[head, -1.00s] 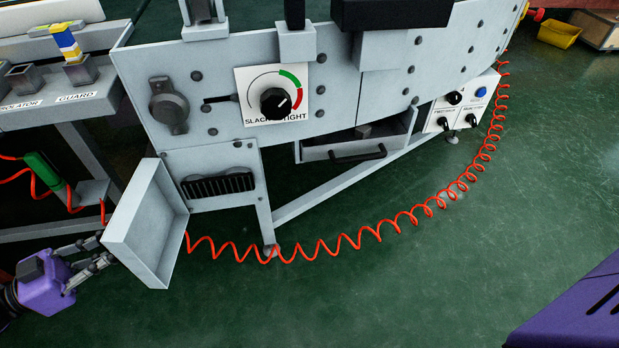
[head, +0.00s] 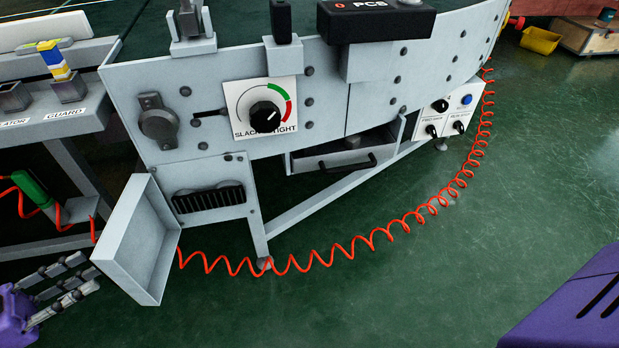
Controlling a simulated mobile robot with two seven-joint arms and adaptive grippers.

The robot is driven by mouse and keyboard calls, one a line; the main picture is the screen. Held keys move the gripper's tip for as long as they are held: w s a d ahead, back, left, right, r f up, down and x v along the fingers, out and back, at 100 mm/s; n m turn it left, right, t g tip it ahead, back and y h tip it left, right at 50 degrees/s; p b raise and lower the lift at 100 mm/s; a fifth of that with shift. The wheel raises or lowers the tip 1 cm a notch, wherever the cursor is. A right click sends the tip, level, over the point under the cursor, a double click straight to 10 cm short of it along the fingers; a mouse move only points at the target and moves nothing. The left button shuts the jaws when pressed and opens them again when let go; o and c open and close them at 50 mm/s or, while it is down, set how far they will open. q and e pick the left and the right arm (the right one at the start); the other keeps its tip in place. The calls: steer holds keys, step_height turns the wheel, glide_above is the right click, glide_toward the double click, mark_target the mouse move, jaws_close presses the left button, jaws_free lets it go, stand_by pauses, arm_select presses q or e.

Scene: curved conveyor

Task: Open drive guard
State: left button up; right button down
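The drive guard (head: 136,244), a light grey shallow box-shaped cover, stands swung out to the left of the conveyor's side panel. Its hollow inside faces right, and the black ribbed drive part (head: 208,198) behind it is exposed. My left gripper (head: 92,272) is at the lower left, just left of the guard's outer face. Its fingers are spread and hold nothing; a small gap seems to separate them from the guard. My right gripper is not in view.
A coiled orange cable (head: 330,258) runs below the conveyor. A slack/tight dial (head: 265,117) sits above the guard opening. An open drawer-like tray (head: 345,158) and a switch box (head: 447,115) are to the right. The green floor is clear in front.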

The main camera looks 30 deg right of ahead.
arm_select(q)
steer(key=s+a, duration=0.1)
steer(key=a, duration=0.7)
steer(key=shift+d, duration=0.1)
